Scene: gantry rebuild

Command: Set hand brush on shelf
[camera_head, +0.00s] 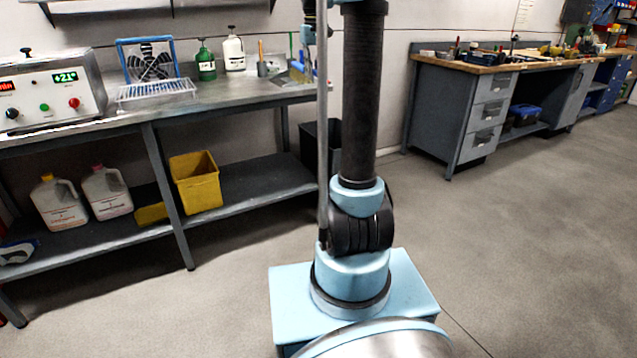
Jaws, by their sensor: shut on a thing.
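My gripper (308,38) is small in the picture, pointing down above the right end of the metal bench, partly hidden by the upright rod and column of my arm. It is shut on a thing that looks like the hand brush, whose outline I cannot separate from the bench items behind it. A grey lower shelf (262,186) runs under the bench. A wall shelf (222,8) is cut off by the top edge.
The bench (225,93) carries a control box (45,88), a blue-framed fan (149,62), a wire rack and bottles. The lower shelf holds two jugs and a yellow bin (196,182), with bare space right of it. A workbench (500,66) stands at right; floor between is clear.

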